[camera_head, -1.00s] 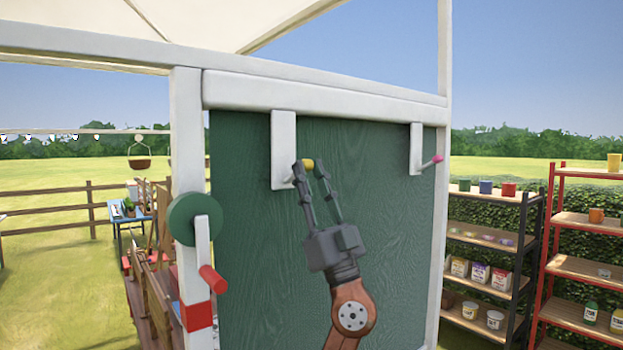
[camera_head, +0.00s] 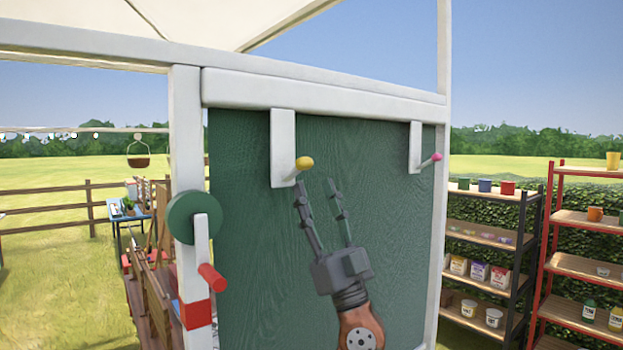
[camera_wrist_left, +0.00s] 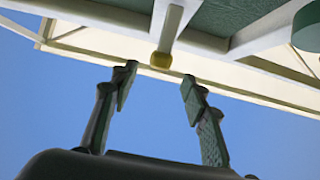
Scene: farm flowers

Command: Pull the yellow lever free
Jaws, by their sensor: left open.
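The yellow lever knob (camera_head: 304,163) sticks out from a white bracket (camera_head: 283,140) on the green panel's upper left. In the left wrist view the yellow knob (camera_wrist_left: 161,60) appears just beyond and between the fingertips. My left gripper (camera_head: 317,183) is open and empty, with its fingertips a little below the knob and apart from it. It also shows in the left wrist view (camera_wrist_left: 155,80) with its two fingers spread. My right gripper is not in view.
A pink knob (camera_head: 437,157) sits on a second white bracket (camera_head: 416,147) at right. A green wheel (camera_head: 188,219) with a red-handled crank (camera_head: 212,277) is on the left post. Shelves (camera_head: 491,235) stand at far right. The green panel (camera_head: 395,240) is close behind my gripper.

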